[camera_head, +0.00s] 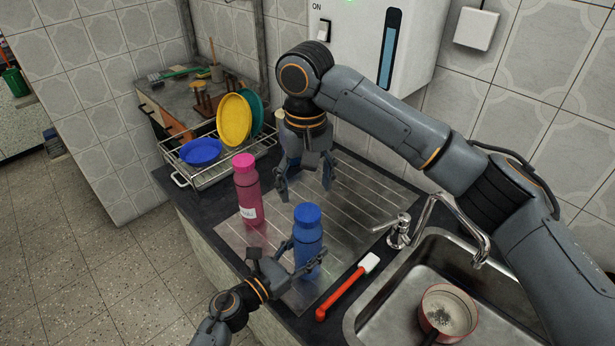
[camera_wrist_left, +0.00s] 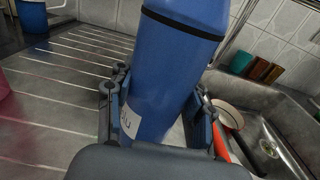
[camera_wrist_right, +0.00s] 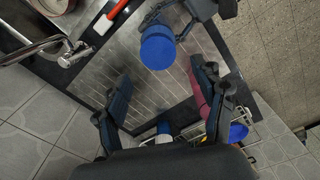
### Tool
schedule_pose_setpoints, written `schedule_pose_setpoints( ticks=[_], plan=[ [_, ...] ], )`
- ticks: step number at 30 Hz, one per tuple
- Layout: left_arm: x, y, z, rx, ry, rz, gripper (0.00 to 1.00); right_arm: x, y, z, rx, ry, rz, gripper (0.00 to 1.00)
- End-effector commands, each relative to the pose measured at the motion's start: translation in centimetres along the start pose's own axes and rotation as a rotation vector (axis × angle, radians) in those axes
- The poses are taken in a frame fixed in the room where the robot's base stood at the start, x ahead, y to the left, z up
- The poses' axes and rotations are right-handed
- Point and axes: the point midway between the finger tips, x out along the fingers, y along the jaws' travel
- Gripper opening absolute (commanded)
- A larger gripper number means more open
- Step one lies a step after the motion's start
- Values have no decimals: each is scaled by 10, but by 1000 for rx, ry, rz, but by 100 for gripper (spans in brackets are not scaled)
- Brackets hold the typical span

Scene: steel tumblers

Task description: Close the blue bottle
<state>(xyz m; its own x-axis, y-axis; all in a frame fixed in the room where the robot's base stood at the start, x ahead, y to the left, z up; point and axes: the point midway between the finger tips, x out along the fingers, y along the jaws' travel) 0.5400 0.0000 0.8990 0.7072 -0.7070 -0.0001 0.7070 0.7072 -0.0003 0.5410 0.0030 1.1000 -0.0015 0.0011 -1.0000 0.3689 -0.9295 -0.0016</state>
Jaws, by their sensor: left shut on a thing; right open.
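The blue bottle (camera_head: 307,243) stands on the steel drainboard, with a blue cap (camera_head: 307,213) on its top. How tightly the cap sits cannot be told. My left gripper (camera_head: 302,257) is shut around the bottle's body. The left wrist view shows the bottle (camera_wrist_left: 172,75) between the fingers, with a dark band near its top. My right gripper (camera_head: 305,184) is open and empty, above the drainboard behind the bottle. The right wrist view shows the blue cap (camera_wrist_right: 157,48) beyond its fingers, apart from them.
A pink bottle (camera_head: 248,192) stands left of the blue bottle. A dish rack (camera_head: 190,178) with plates is behind it. A red-handled brush (camera_head: 345,290), a faucet (camera_head: 398,232) and the sink (camera_head: 400,275) with a red pot (camera_head: 446,310) lie right. Drainboard space behind the bottle is clear.

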Motion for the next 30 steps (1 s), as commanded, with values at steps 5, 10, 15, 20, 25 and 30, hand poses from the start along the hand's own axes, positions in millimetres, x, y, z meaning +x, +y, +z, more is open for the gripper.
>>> schedule_pose_setpoints(
  ticks=[5,10,15,20,25,30],
  plan=[
    [0,0,0,-1,1,-1,0,-3,0,0,-373,1,2,69],
    [0,0,0,-1,1,-1,0,-6,1,0,-731,2,3,69],
    [0,0,0,-1,1,-1,0,-8,2,0,-1087,0,4,69],
    [0,0,0,-1,1,-1,0,-10,2,1,-1419,0,4,69],
    [0,0,0,-1,1,-1,0,-12,2,1,-1720,-1,3,69],
    [0,0,0,-1,1,-1,0,-13,3,1,-1908,-2,3,69]
  ],
)
